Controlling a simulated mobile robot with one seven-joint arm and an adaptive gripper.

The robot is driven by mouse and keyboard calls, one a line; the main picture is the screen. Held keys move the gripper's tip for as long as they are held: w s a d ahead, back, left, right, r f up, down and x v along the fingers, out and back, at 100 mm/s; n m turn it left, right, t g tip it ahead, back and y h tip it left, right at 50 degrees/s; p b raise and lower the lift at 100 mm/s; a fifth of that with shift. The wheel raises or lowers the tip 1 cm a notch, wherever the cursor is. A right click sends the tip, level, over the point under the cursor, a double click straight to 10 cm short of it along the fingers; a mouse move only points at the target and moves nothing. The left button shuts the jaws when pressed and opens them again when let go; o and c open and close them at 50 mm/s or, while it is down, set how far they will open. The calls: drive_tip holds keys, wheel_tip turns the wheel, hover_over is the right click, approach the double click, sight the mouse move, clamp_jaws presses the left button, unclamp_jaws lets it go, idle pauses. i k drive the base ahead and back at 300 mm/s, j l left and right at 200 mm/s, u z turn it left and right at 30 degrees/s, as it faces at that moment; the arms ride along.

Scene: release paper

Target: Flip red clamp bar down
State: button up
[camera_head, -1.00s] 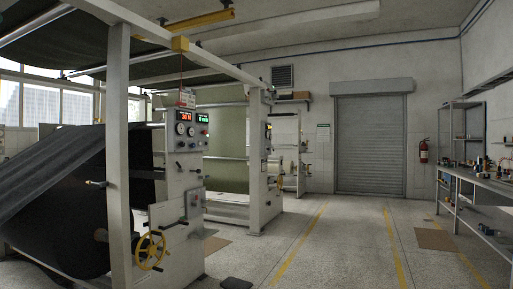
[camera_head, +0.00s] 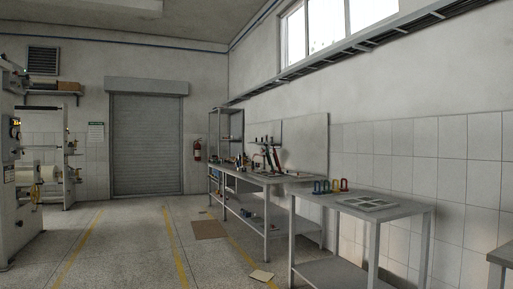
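No red clamp bar can be made out for certain. A tool with upright red and dark parts (camera_head: 270,157) stands on the long grey workbench (camera_head: 292,179) at mid right, too small to tell what it is. My gripper and arm are not in view.
A nearer grey table (camera_head: 408,209) holds several coloured loops (camera_head: 330,186) and a pale framed tray (camera_head: 367,204). Machines (camera_head: 22,200) stand at the left edge. A shutter door (camera_head: 148,145) and fire extinguisher (camera_head: 197,150) are at the back.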

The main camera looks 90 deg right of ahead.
sight(275, 155)
drive_tip(key=z, duration=2.9)
drive_tip(key=i+j+u, duration=0.2)
drive_tip(key=i, duration=0.35)
drive_tip(key=i+j+u, duration=0.25)
drive_tip(key=i, duration=0.3)
drive_tip(key=i+u, duration=0.2)
drive_tip(key=i, duration=0.35)
drive_tip(key=i+u, duration=0.1)
drive_tip(key=i, duration=1.35)
drive_tip(key=i+z, duration=0.1)
drive_tip(key=i, duration=0.65)
drive_tip(key=i+j+z, duration=0.15)
drive_tip(key=i, duration=0.55)
drive_tip(key=i+z, duration=0.4)
drive_tip(key=i, duration=0.25)
drive_tip(key=i+z, duration=0.35)
drive_tip(key=i, duration=0.3)
drive_tip(key=i+l, duration=0.1)
drive_tip(key=i, duration=0.35)
drive_tip(key=i+l, duration=0.1)
drive_tip(key=i, duration=0.35)
drive_tip(key=i+l+u, duration=0.1)
drive_tip(key=i, duration=0.4)
